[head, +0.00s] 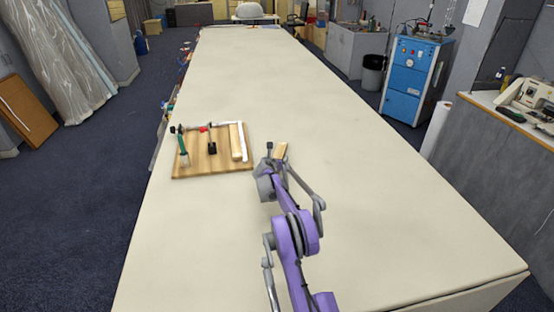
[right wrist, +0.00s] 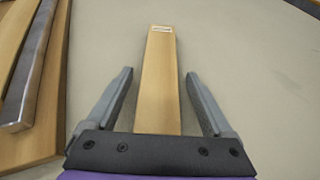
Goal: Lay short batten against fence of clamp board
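The short batten (head: 281,150) is a pale wooden strip on the cloth table, just right of the clamp board. In the right wrist view the batten (right wrist: 158,85) has a small white mark at its far end. My right gripper (right wrist: 158,75) is open, one finger on each side of the batten, with gaps on both sides. The batten's near end is hidden by the gripper body. The clamp board (head: 205,168) is brown wood with a pale metal fence (head: 243,141) along its right side. The fence (right wrist: 35,75) also shows in the right wrist view. My left gripper is out of view.
Another wooden strip (head: 235,143) lies on the board, left of the fence. A green-handled clamp (head: 183,146) and a black-tipped clamp (head: 212,148) stand on the board. The cloth table (head: 380,200) is clear to the right and beyond.

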